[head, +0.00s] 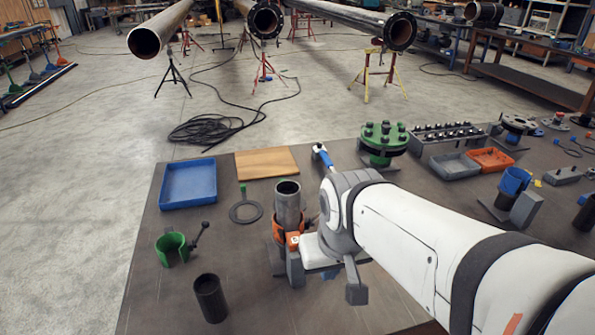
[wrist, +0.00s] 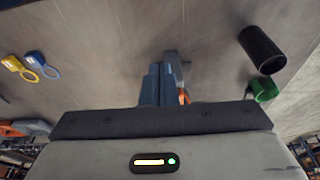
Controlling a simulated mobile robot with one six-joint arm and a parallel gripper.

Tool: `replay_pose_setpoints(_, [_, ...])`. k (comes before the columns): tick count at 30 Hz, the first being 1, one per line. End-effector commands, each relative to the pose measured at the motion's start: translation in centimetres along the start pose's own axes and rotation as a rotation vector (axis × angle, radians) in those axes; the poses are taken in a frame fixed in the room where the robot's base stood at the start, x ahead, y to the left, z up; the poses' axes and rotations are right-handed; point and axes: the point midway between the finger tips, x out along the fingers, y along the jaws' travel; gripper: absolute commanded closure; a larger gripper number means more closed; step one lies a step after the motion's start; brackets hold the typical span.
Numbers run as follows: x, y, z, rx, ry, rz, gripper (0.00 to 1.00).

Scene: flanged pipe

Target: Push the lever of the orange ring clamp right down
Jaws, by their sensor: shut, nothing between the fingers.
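The orange ring clamp (head: 278,232) sits around an upright grey pipe (head: 288,205) on the dark table, left of my wrist in the head view. An orange part with a white mark (head: 293,240) shows on its near right side; I cannot tell for sure if this is the lever. In the wrist view only a sliver of orange (wrist: 186,97) shows beside the fingers. My gripper (wrist: 151,72) is shut and empty, its blue-grey fingers together close by the clamp and a grey block (wrist: 177,66). The head view hides the fingertips, so contact cannot be told.
A green open clamp (head: 172,248) and a short black tube (head: 210,298) stand on the left. A green flange (head: 383,143) stands beyond my arm.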

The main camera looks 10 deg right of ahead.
Motion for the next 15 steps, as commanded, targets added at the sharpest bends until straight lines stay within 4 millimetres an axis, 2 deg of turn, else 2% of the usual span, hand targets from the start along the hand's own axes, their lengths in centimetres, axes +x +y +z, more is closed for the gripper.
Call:
replay_pose_setpoints(2, [-0.4, 0.1, -1.2, 0.063, -0.012, -0.002, 1.0])
replay_pose_setpoints(5, [-1.0, 0.8, -4.0, 0.246, -0.039, -0.001, 1.0])
replay_pose_setpoints(10, [-1.5, 2.9, -11.0, 0.725, -0.109, 0.017, 1.0])
replay_pose_setpoints(15, [-0.6, 5.9, -17.6, 1.21, -0.175, 0.057, 1.0])
